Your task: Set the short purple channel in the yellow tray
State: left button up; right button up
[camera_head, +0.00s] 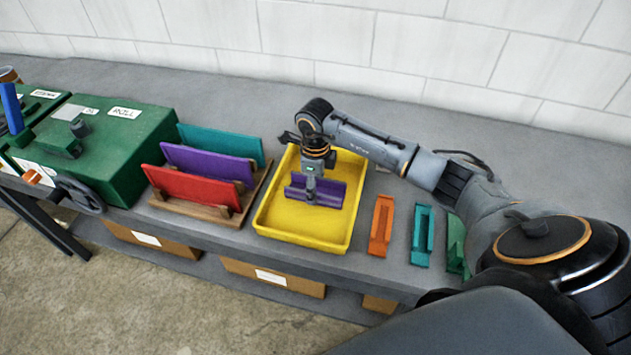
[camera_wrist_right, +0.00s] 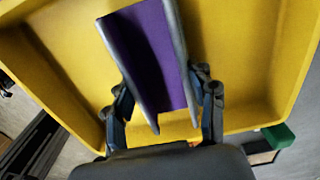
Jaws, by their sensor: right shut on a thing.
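The short purple channel (camera_head: 332,194) is held by my right gripper (camera_head: 311,190), inside the outline of the yellow tray (camera_head: 282,222) in the head view. In the right wrist view my two fingers (camera_wrist_right: 163,92) are shut on the sides of the purple channel (camera_wrist_right: 155,45), with the yellow tray (camera_wrist_right: 70,50) floor and walls behind it. The channel lies roughly level. I cannot tell whether it touches the tray floor. The tray holds nothing else that I can see. My left gripper is not in view.
A wooden rack (camera_head: 180,211) with red, purple and teal sheets stands left of the tray. Orange (camera_head: 381,226), teal (camera_head: 421,236) and green (camera_head: 456,245) channels lie to its right. A green machine (camera_head: 110,150) stands far left. The bench behind the tray is clear.

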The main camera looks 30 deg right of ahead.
jog(key=shift+s+f, duration=0.1)
jog(key=shift+f, duration=0.15)
jog(key=o, duration=1.2)
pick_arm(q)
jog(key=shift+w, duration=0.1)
